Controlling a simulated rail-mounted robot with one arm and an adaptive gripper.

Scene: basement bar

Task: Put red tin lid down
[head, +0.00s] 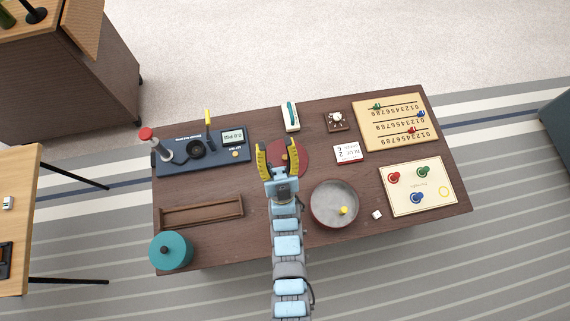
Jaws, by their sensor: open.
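The red tin lid (301,157) is a flat, dark red disc near the middle of the dark wooden table (320,118). It looks to lie on the tabletop, but the top view does not show its height clearly. My gripper (278,148) is open, with its two yellow fingers spread over the lid, one near its left edge and one near its right part. A small knob shows on the lid between the fingers. The gripper and my arm hide the lid's lower left part. A round grey tin (335,190) with a yellow piece inside stands to the lower right, open at the top.
A blue gauge panel (228,157) stands left, a wooden tray (180,214) and teal pot (172,254) lower left. A teal-handled item (291,115), a calendar block (348,153), a number board (395,122) and a peg board (418,186) lie around. Bare wood shows at the back left.

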